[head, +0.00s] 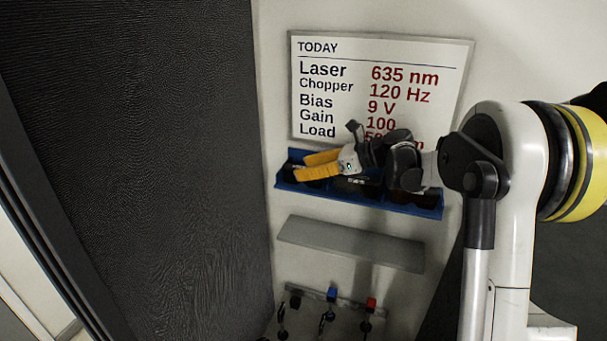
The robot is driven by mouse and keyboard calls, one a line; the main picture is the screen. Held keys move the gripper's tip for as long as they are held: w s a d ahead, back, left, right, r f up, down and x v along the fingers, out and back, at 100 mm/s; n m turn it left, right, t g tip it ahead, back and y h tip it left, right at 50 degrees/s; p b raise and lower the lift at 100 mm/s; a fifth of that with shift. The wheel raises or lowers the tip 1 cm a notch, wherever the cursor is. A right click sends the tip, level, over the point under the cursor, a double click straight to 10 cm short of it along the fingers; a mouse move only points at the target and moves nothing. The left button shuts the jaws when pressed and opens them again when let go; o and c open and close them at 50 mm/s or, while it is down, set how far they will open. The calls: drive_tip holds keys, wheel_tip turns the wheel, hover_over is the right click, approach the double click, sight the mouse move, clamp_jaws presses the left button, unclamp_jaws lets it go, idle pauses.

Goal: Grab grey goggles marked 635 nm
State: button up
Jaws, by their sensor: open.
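A blue tray (430,212) is fixed on the wall below the whiteboard. Several dark goggle-like items lie in it; one dark item (352,187) is near the middle and another (418,199) is at the right. I cannot read any marking on them or tell which pair is grey. My gripper (302,167), with orange fingers, is open over the left part of the tray. Its fingers point left and nothing shows between them. My gripper and wrist hide part of the tray and its contents.
A whiteboard (390,60) above the tray reads Laser 635 nm; my arm covers its lower right corner. A grey shelf (350,245) sits below the tray. Lower down hang several cables with blue (332,294) and red (371,304) ends. A dark panel (140,150) stands at left.

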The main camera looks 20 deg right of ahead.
drive_tip(key=shift+s+d, duration=0.1)
drive_tip(key=shift+s, duration=0.05)
drive_tip(key=shift+c, duration=0.9)
drive_tip(key=shift+s+r, duration=0.15)
drive_tip(key=c, duration=0.5)
clamp_jaws()
